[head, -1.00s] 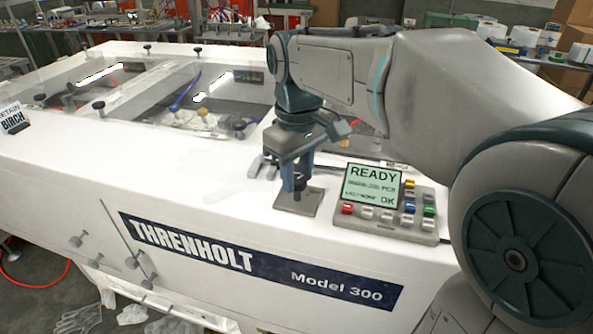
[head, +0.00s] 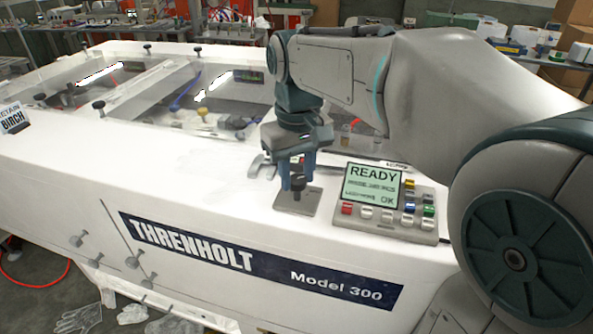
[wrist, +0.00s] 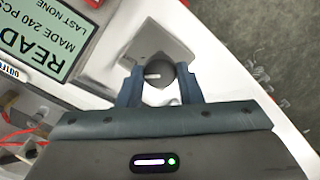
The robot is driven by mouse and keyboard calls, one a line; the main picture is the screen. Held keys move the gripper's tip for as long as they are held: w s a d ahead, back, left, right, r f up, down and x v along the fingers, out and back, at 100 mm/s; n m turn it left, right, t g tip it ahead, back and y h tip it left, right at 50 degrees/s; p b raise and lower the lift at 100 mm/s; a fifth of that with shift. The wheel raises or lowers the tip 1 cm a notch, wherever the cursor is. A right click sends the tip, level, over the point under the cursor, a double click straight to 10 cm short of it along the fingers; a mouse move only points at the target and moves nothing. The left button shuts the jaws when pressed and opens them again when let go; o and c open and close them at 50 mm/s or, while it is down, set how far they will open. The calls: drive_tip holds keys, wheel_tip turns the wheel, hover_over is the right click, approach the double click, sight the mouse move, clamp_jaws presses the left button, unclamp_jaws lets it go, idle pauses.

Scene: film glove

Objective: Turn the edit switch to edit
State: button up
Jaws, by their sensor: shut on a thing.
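The edit switch is a dark round knob (wrist: 157,74) with a pale mark, on a grey metal plate (head: 293,206) on top of the white machine, left of the display panel. My gripper (head: 297,180) points down over the plate with its fingers around the knob. In the wrist view my gripper (wrist: 160,88) has one finger on each side of the knob, shut on it. Any lettering on the plate cannot be read.
A control panel (head: 440,235) with coloured buttons and a screen (head: 372,186) reading READY stands just right of the plate. A small grey metal piece (head: 257,166) lies left of my gripper.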

sight(297, 178)
drive_tip(key=o, duration=1)
drive_tip(key=shift+r, duration=0.1)
wheel_tip(297, 178, up, 14)
drive_tip(key=shift+f, duration=0.2)
